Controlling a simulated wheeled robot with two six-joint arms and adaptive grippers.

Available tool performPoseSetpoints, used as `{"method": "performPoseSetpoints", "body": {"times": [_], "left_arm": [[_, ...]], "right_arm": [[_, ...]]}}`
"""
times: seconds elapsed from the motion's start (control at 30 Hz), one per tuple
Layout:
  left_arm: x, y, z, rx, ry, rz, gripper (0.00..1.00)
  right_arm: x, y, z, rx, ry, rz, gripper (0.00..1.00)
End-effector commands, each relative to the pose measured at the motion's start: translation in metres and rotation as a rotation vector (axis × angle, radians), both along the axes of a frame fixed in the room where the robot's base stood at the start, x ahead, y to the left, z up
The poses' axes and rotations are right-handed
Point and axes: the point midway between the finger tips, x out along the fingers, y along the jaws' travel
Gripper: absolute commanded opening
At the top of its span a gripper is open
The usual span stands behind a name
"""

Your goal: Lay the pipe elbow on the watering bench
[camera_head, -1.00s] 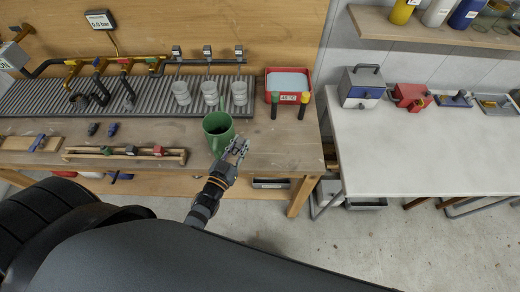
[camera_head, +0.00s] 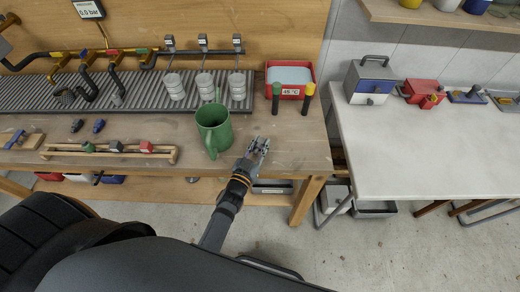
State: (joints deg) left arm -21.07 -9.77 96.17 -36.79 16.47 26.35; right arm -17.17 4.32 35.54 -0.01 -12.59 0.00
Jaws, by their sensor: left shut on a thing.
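My left gripper (camera_head: 258,146) is over the front right part of the wooden watering bench (camera_head: 292,150). It is shut on a small grey piece that looks like the pipe elbow, mostly hidden by the fingers. I cannot tell whether the piece touches the bench top. My right gripper is not in view.
Three ribbed cups (camera_head: 205,85) stand on the grey slatted rack (camera_head: 140,93) behind the mug. A red basin (camera_head: 268,77) is at the back right, with two dark-handled tools before it. A wooden rail (camera_head: 60,153) lies front left. Bare bench surrounds the gripper's right side.

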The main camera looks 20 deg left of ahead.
Motion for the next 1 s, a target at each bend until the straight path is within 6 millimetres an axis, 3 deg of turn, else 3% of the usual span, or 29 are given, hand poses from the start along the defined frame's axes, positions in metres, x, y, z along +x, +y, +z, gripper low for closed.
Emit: {"method": "performPoseSetpoints", "body": {"times": [0.27,0.3,0.47,0.8,1.0], "left_arm": [[0.000,0.000,-0.002,0.000,0.002,0.000,0.00],[0.000,0.000,-0.001,0.000,0.001,0.000,0.26],[0.000,0.000,-0.001,0.000,0.002,0.000,0.46],[-0.001,0.000,0.005,0.000,0.002,0.000,0.46],[-0.042,0.005,0.003,0.001,0.007,0.000,0.46]], "right_arm": [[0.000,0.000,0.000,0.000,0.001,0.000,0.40],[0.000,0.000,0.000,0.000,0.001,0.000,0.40],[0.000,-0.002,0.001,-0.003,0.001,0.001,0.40],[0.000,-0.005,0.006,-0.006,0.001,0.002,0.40],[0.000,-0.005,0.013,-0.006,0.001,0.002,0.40]]}}
